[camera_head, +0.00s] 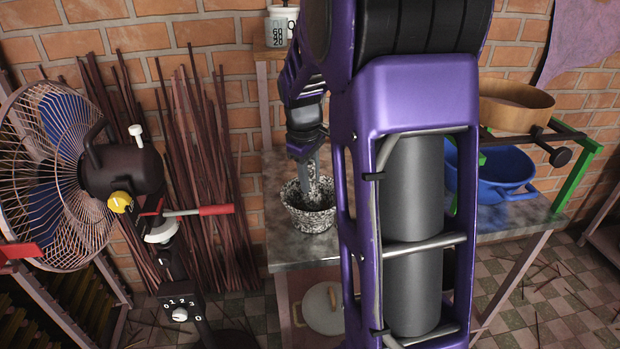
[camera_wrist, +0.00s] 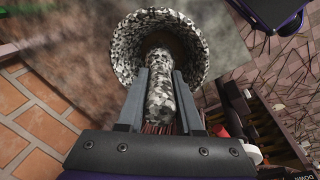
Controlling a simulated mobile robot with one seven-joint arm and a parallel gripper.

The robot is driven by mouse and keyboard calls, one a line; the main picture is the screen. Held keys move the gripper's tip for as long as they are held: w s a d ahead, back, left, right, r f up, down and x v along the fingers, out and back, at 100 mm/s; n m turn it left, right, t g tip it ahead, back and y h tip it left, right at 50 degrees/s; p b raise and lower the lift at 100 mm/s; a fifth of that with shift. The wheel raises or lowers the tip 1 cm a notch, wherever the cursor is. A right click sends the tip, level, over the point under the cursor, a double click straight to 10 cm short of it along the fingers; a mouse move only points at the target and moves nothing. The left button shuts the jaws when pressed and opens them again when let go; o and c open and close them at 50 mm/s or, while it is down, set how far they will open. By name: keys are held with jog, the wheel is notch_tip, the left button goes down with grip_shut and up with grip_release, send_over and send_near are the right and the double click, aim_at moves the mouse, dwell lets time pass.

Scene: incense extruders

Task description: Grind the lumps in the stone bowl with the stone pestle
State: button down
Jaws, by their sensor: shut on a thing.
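The speckled black-and-white stone bowl (camera_head: 310,216) stands on the table at the left end of its top. It also shows in the wrist view (camera_wrist: 198,45), with a brown inside. The stone pestle (camera_wrist: 160,95), speckled the same way, is held between the two fingers of my gripper (camera_wrist: 158,110). Its far end reaches into the bowl. In the head view my gripper (camera_head: 312,165) is above the bowl with the pestle pointing down. The lumps cannot be made out; the pestle and shadow cover much of the bowl's inside.
The table (camera_head: 300,250) carries a blue basin (camera_head: 490,180) and a wooden sieve (camera_head: 515,105) on a green frame at the right. A fan (camera_head: 55,175) stands at the left. Bundles of incense sticks (camera_head: 205,150) lean on the brick wall. A lidded pot (camera_head: 322,308) sits below the tabletop.

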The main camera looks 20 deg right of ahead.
jog(key=shift+f, duration=0.7)
dwell(0.6)
jog(key=shift+d, duration=0.15)
